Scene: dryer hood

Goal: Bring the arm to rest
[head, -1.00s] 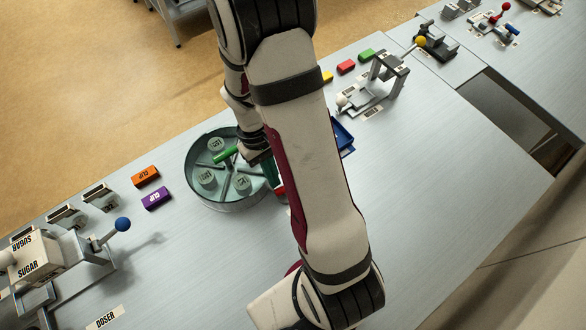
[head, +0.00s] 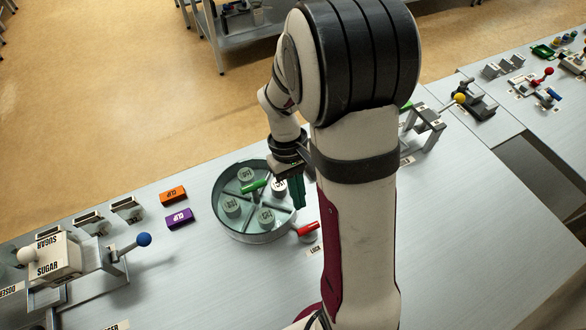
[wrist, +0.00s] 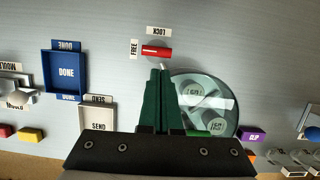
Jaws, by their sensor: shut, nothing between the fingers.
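My gripper (head: 298,192) has green fingers and hangs pointing down, over or near the right rim of the round glassy dish (head: 225,222) in the head view. In the wrist view my gripper (wrist: 160,72) shows its green fingers closed together with nothing between them. My upper arm stands large at the right of centre in the head view and hides part of the bench. The fingers appear apart from the red lever (wrist: 157,50) beside the dish, which lies between the FREE and LOCK labels.
The dish holds several round pieces and has a green handle (head: 254,186). Orange (head: 173,195) and purple (head: 179,219) clips lie left of it, beyond the sugar doser (head: 55,258). The blue DONE tray (wrist: 66,72) is left in the wrist view.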

